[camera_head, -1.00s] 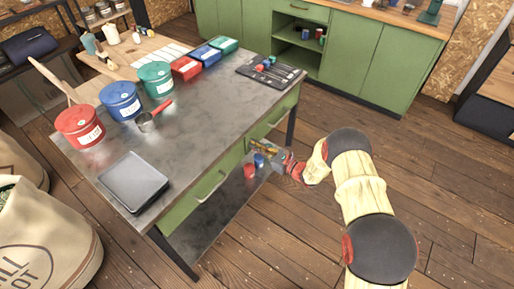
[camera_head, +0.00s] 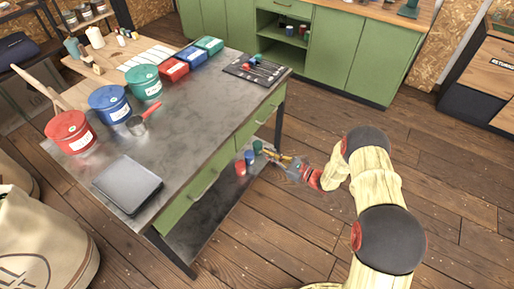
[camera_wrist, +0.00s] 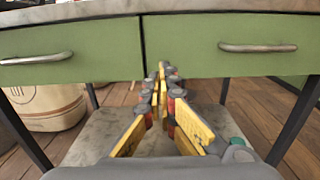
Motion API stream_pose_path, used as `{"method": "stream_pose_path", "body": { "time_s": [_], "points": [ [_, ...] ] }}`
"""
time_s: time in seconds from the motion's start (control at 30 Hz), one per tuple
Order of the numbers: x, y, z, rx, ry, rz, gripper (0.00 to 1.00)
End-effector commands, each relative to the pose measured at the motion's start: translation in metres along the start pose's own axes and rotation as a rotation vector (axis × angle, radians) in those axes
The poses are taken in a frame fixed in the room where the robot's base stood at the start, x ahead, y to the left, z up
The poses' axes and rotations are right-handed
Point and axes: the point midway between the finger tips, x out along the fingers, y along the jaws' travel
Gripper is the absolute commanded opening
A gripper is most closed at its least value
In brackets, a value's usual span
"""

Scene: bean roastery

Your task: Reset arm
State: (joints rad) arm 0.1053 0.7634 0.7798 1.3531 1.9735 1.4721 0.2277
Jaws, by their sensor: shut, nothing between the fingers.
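My gripper (camera_head: 268,153) is at the right side of the metal-topped table (camera_head: 203,118), below the height of its top and close to the lower shelf. It points toward the table. In the wrist view my gripper (camera_wrist: 161,72) shows yellow finger pads that come together ahead, shut and empty. Red (camera_head: 240,167), blue (camera_head: 249,157) and green (camera_head: 257,147) cups stand on the lower shelf (camera_head: 205,232) just beyond the fingertips.
Two green drawers with metal handles (camera_wrist: 258,47) face my gripper above the shelf. Table legs stand at both sides. On the tabletop are red (camera_head: 70,132), blue (camera_head: 109,104) and green (camera_head: 144,82) tubs, a red-handled scoop (camera_head: 138,124) and a dark scale (camera_head: 127,184). The wooden floor at right is clear.

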Motion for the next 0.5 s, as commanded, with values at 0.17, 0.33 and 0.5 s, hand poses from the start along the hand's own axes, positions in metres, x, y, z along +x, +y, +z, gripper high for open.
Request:
{"method": "stream_pose_path", "body": {
  "time_s": [0.17,0.33,0.5],
  "points": [
    [-0.019,0.000,0.000,0.000,0.000,-0.001,0.00],
    [-0.023,0.000,-0.001,0.000,0.000,0.000,0.00],
    [-0.023,0.000,-0.004,-0.012,0.012,-0.001,0.00]
  ]
}}
